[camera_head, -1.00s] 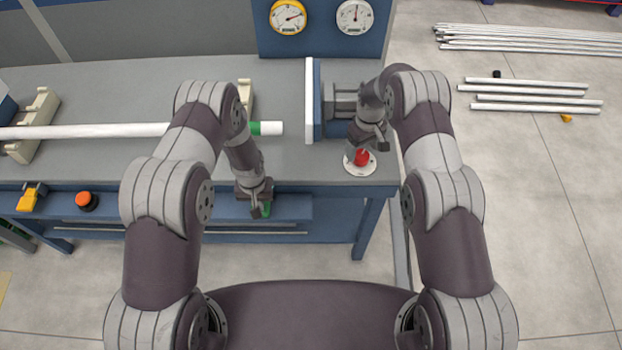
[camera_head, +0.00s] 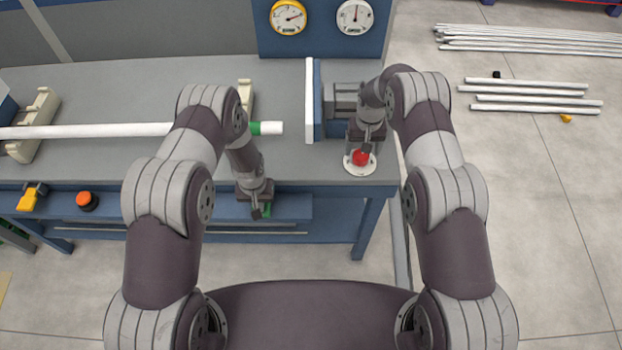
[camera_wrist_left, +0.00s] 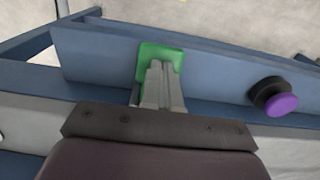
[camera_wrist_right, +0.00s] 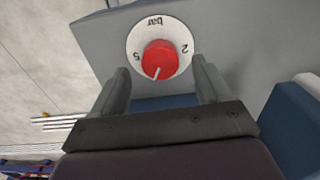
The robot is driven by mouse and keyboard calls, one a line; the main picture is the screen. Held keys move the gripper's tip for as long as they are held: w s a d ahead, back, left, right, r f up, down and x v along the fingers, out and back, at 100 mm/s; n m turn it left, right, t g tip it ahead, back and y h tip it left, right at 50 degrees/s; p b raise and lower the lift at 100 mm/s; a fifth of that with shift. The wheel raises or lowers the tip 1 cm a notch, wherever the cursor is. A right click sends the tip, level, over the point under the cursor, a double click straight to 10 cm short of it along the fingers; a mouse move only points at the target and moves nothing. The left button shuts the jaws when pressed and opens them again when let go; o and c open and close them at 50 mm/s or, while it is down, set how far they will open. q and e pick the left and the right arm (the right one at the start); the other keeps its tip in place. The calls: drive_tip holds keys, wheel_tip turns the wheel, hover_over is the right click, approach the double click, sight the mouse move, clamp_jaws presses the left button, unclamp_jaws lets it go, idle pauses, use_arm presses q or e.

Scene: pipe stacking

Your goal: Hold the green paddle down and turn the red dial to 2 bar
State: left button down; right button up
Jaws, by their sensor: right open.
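The red dial (camera_head: 360,158) sits on a white round plate on the bench's right end. In the right wrist view the dial (camera_wrist_right: 160,60) has "5" on the left, "2" on the right and "bar" at the top; its white mark points down and slightly left, at neither number. My right gripper (camera_wrist_right: 161,72) is open, its fingers spaced either side of the dial, contact not clear. The green paddle (camera_wrist_left: 165,57) is on the bench's front rail. My left gripper (camera_wrist_left: 160,68) is shut, its fingertips at the paddle, apparently against it; it mostly hides the paddle (camera_head: 267,209) in the head view.
A yellow-rimmed gauge (camera_head: 288,17) and a white gauge (camera_head: 354,17) are on the blue panel behind. A white pipe (camera_head: 90,131) with a green band lies across the bench. An orange button (camera_head: 87,200) is on the front rail. Several pipes lie on the floor at right.

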sight(362, 155)
drive_tip(key=shift+w+f, duration=0.1)
drive_tip(key=shift+f, duration=2.5)
drive_tip(key=shift+s+f, duration=0.2)
drive_tip(key=shift+s, duration=0.1)
drive_tip(key=shift+c, duration=0.3)
drive_tip(key=shift+f, duration=0.1)
drive_tip(key=c, duration=0.4)
drive_tip(key=o, duration=0.5)
drive_tip(key=shift+s, duration=0.15)
drive_tip(key=shift+c, duration=0.2)
drive_tip(key=shift+w+r, duration=0.2)
drive_tip(key=shift+r, duration=0.25)
drive_tip(key=shift+w+r, duration=0.25)
drive_tip(key=shift+r, duration=0.2)
